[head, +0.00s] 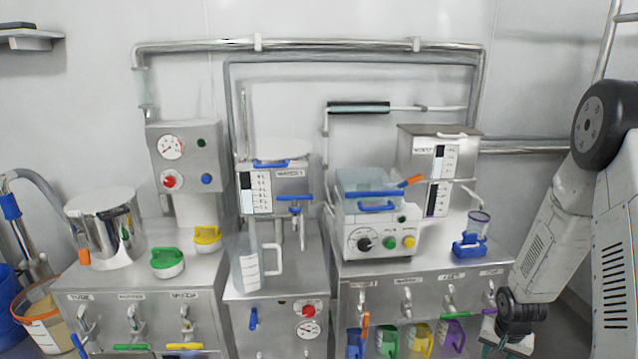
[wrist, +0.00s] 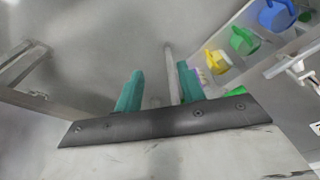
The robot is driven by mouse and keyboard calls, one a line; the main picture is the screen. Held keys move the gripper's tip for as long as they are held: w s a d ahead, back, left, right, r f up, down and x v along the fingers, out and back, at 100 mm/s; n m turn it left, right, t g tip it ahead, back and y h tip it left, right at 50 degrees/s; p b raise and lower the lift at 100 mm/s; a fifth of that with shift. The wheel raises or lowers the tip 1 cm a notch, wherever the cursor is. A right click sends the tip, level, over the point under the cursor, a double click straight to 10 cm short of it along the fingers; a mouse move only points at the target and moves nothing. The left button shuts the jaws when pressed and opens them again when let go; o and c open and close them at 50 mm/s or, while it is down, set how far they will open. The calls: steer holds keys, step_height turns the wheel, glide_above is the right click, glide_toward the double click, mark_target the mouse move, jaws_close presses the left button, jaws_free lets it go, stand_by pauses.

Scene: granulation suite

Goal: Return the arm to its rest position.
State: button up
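My arm stands at the right edge in the head view, bent downward. My gripper (head: 500,345) is low at the bottom right, in front of the right bench's lower corner. In the wrist view my gripper (wrist: 158,92) shows two teal fingers, spread apart with nothing between them. A thin grey rod or pipe shows beyond the gap, apart from the fingers as far as I can tell.
Green, yellow and purple scoops (head: 453,334) hang on the right bench's front, just left of my gripper. Above stand a control box (head: 378,228) and a blue-based cup (head: 470,245). A steel pot (head: 105,228) and a clear jug (head: 246,268) are further left.

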steer(key=s+a+r+n, duration=0.2)
steer(key=s+a+r, duration=0.5)
steer(key=r, duration=0.5)
steer(key=s+a+r+n, duration=0.3)
steer(key=s+a+r, duration=0.4)
steer(key=r, duration=0.6)
steer(key=s+a+r+n+y, duration=0.1)
steer(key=s+a+r+n, duration=0.1)
steer(key=s+a+r, duration=0.5)
steer(key=s+r, duration=0.3)
steer(key=r, duration=0.2)
steer(key=shift+s+a+r, duration=0.25)
steer(key=shift+a+r, duration=0.05)
steer(key=shift+a, duration=0.1)
